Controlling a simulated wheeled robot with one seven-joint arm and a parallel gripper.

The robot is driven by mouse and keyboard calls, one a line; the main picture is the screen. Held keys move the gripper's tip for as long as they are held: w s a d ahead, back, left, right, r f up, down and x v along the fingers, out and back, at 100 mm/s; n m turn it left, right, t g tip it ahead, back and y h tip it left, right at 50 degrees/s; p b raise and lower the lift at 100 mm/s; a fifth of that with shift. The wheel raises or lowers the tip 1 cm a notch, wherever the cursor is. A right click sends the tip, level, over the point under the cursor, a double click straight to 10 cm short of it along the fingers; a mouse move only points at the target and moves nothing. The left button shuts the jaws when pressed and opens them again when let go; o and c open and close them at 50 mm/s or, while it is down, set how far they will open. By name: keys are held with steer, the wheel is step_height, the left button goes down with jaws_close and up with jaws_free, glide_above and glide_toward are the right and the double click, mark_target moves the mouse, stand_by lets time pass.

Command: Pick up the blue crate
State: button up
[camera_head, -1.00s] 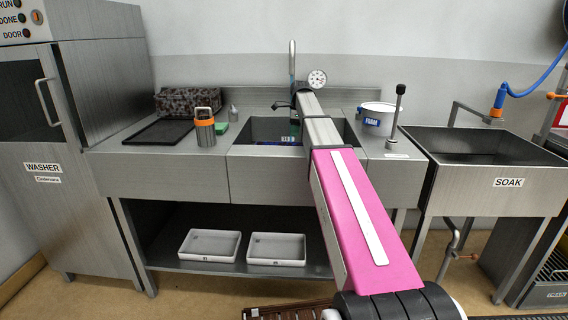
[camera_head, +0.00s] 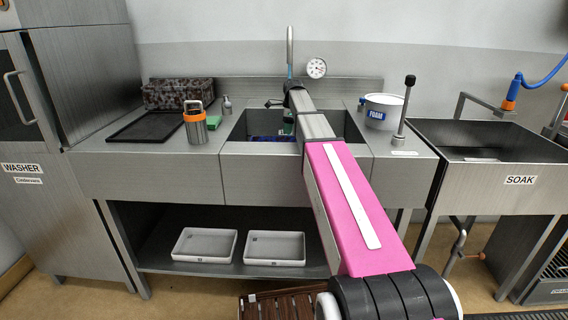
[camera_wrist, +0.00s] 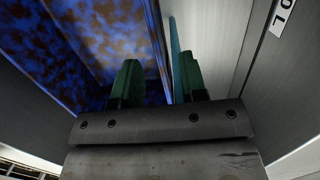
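The blue crate (camera_head: 262,138) sits down in the left sink (camera_head: 236,155), mostly hidden by the sink's front wall and my arm. In the wrist view its mottled blue and brown surface (camera_wrist: 95,45) fills the upper left. My gripper (camera_wrist: 158,85) has two green fingers, apart from each other. The left finger is over the crate's inside, and the right finger is near the grey sink wall. A blue crate side (camera_wrist: 157,40) runs between them. I cannot tell whether either finger touches it. In the head view my gripper (camera_head: 288,124) reaches down into the sink.
On the counter left of the sink are a dark tray (camera_head: 150,127), a speckled box (camera_head: 180,94) and an orange-topped canister (camera_head: 195,125). A FOAM tub (camera_head: 382,110) and a lever (camera_head: 404,110) stand at right. Two white trays (camera_head: 205,245) lie on the shelf below.

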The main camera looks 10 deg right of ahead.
mark_target(285, 139)
steer(key=shift+a+f, duration=0.25)
steer(key=shift+f, duration=0.7)
steer(key=shift+a+f, duration=0.2)
steer(key=shift+f, duration=0.8)
steer(key=shift+a+f, duration=0.25)
steer(key=shift+f, duration=0.7)
jaws_close()
